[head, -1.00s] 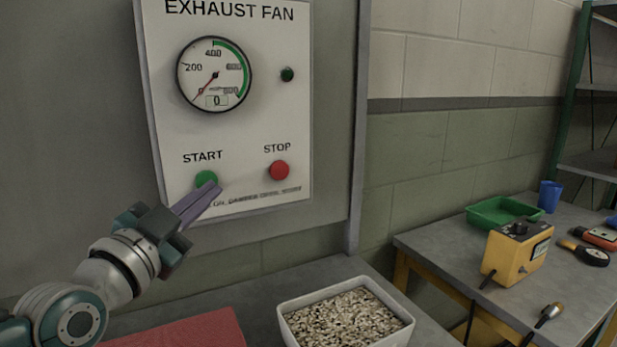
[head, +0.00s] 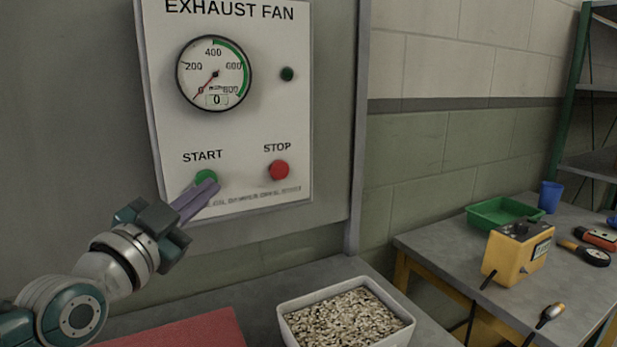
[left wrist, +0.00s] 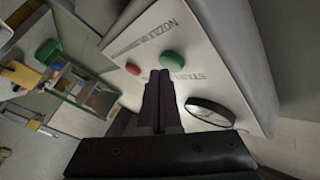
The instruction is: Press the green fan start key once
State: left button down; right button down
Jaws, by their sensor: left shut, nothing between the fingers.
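The white exhaust fan panel (head: 240,130) stands upright with a green start key (head: 204,177) and a red stop key (head: 279,170). Its gauge (head: 214,74) needle is at 0, and the small lamp (head: 287,74) looks dark green. My left gripper (head: 212,186) is shut and empty, its purple fingertips overlapping the lower right of the green key in the head view. In the left wrist view the fingertips (left wrist: 159,76) point at the panel just below the green key (left wrist: 172,60), with the red key (left wrist: 133,68) to its left. Contact cannot be told. My right gripper is not in view.
A white bin of pale chips (head: 345,318) and a red mat (head: 185,330) lie on the bench below the panel. At right, a table holds a green tray (head: 480,219), a yellow device (head: 517,252) and a blue cup (head: 549,196).

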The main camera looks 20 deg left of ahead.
pick_arm(q)
jog(key=shift+w+a, duration=0.2)
jog(key=shift+a, duration=0.1)
dwell(0.4)
dwell(0.4)
jog(key=shift+s+d+p, duration=0.45)
jog(key=shift+s+d, duration=0.05)
jog(key=shift+d, duration=0.1)
jog(key=s+d+p, duration=0.3)
jog(key=shift+s+d, duration=0.15)
jog(key=shift+d, duration=0.25)
dwell(0.7)
